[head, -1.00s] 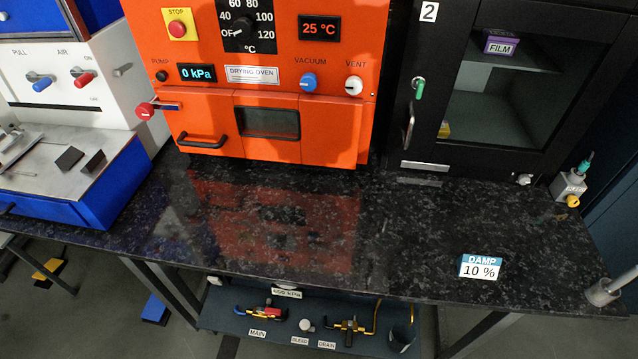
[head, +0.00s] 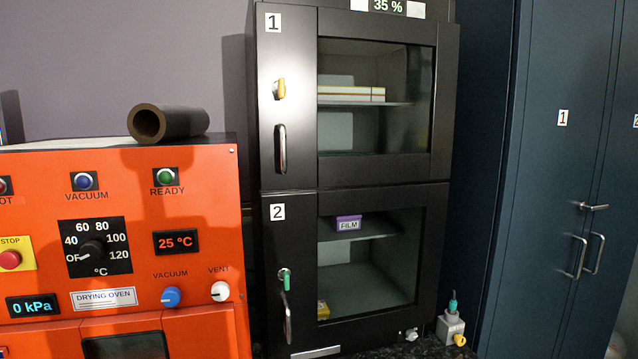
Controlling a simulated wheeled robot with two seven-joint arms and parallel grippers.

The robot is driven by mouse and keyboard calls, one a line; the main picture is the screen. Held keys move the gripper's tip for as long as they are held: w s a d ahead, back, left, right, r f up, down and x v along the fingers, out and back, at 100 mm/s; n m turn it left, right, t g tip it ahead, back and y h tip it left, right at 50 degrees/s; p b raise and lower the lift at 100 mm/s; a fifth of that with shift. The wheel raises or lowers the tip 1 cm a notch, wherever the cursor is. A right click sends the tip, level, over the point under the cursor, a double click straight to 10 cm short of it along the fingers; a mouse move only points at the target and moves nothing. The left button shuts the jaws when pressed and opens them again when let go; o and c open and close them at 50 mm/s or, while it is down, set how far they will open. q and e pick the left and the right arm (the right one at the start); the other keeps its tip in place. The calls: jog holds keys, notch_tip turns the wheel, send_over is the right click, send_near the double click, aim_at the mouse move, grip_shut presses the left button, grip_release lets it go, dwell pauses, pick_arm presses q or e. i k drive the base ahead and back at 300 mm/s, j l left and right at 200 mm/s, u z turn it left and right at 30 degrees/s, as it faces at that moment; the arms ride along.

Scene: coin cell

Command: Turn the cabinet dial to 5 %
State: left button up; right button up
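The black cabinet (head: 297,180) stands in the middle of the head view, with two glazed doors numbered 1 and 2. Its display (head: 388,7) at the top edge reads 35 %. A small pale knob-like fitting (head: 411,334) sits at the cabinet's lower right; I cannot tell whether it is the dial or read any marks on it. Door 1 has a yellow key or latch (head: 280,89) and door 2 a green one (head: 285,280). Both doors look shut. Neither of my grippers is in view.
An orange drying oven (head: 205,245) stands to the left, with a dark tube (head: 175,122) on top. A grey box with a teal and a yellow fitting (head: 449,328) is right of the cabinet. Blue lockers (head: 545,180) stand at the far right.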

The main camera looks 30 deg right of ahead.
aim_at(411, 334)
jog(key=z, duration=1.6)
jog(key=i+l+u, duration=0.15)
jog(key=k+j, duration=0.05)
